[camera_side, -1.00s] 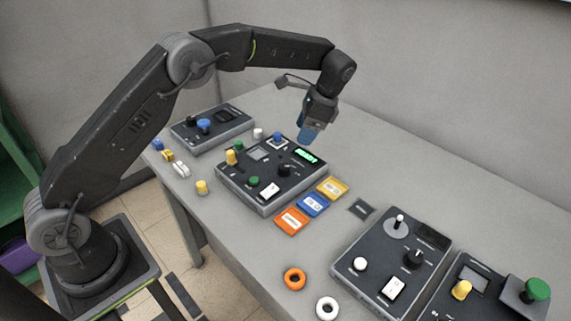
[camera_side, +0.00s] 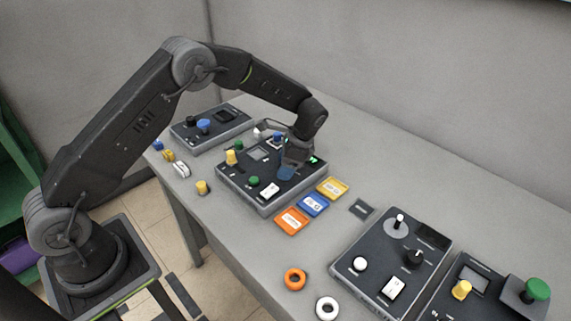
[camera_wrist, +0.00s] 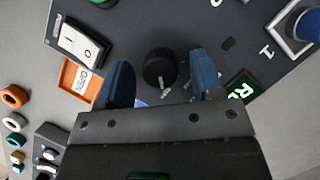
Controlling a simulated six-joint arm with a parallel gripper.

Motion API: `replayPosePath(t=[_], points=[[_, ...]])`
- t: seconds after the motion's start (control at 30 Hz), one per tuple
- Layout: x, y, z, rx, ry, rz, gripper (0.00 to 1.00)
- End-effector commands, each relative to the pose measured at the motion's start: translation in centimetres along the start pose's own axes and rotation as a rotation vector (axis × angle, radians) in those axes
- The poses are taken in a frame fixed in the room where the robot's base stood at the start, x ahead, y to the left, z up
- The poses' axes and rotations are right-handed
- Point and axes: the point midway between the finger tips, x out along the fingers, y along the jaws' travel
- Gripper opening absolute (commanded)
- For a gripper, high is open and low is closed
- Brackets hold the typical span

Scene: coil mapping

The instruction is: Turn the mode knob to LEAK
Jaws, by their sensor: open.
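My gripper (camera_side: 288,172) is low over the right part of the middle control box (camera_side: 262,203) in the side view. In the wrist view its two blue fingers (camera_wrist: 160,80) are apart, with a black knob (camera_wrist: 160,68) between them. There is a gap on each side of the knob, wider on the right. The knob has a pale pointer line, and small pale marks lie by its lower edge; I cannot read them. In the side view my gripper hides the knob. A green lit display (camera_wrist: 240,90) is right of the fingers.
A white rocker switch (camera_wrist: 80,42) and an orange card (camera_wrist: 78,80) lie left of the fingers. A blue button in a square frame (camera_wrist: 306,24) is at the upper right. Yellow and blue cards (camera_side: 312,204) lie beside the box. Another control box (camera_side: 390,262) stands at the right.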

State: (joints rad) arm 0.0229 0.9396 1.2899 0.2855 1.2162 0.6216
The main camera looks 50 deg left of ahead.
Motion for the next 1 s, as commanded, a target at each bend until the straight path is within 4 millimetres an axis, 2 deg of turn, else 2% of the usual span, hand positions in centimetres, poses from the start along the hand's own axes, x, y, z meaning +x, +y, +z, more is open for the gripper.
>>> replayPosePath(t=[0.1, 0.6, 1.0], points=[[-0.01, 0.01, 0.0, 0.0, 0.0, 0.0, 0.58], [-0.06, 0.03, 0.0, 0.001, 0.0, 0.0, 0.11], [-0.06, -0.02, 0.03, -0.082, -0.002, 0.036, 0.11]])
